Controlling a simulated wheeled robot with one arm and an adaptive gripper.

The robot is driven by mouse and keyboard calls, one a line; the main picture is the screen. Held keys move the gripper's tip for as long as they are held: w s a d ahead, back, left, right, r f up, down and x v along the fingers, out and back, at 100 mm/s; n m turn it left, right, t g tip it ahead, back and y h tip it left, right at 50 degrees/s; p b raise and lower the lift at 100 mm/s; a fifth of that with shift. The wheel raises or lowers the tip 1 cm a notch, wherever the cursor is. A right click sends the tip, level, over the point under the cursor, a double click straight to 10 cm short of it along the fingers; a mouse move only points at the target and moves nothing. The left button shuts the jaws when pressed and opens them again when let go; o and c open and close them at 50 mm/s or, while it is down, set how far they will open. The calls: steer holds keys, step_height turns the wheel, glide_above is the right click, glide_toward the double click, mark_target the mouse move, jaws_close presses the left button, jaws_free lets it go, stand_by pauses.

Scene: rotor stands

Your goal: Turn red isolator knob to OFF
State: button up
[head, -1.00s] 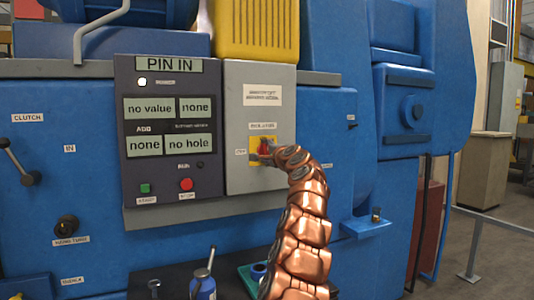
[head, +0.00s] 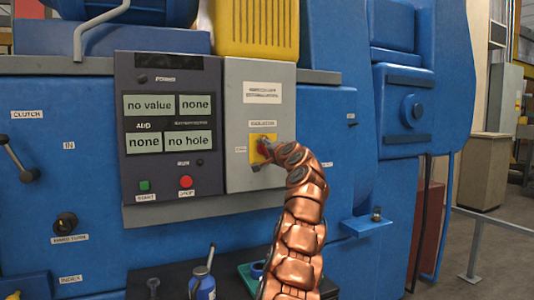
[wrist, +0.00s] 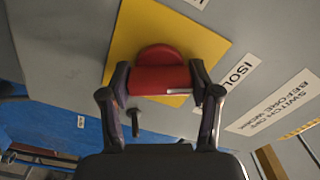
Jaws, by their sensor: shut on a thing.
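The red isolator knob (wrist: 158,72) sits on a yellow square plate (wrist: 125,32) in the wrist view. My gripper (wrist: 160,82) is shut on the knob, with one finger on each side of it. In the head view, the knob (head: 263,144) and its yellow plate (head: 253,142) are on the grey isolator box (head: 240,95), partly hidden by my gripper (head: 262,152). The knob's pointer and the small label left of the plate are too small or covered to read.
The dark control panel (head: 128,170) stands left of the box, with green start (head: 144,185) and red stop (head: 186,181) buttons. Its power lamp (head: 142,78) is dark.

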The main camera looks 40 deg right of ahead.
steer(key=n, duration=0.3)
steer(key=shift+f, duration=0.25)
steer(key=shift+r+n+b, duration=0.15)
steer(key=shift+n+b, duration=0.15)
steer(key=shift+n, duration=1.4)
steer(key=n, duration=0.6)
steer(key=o, duration=1.2)
steer(key=shift+c, duration=0.2)
steer(key=shift+s+r, duration=0.1)
steer(key=shift+s, duration=0.05)
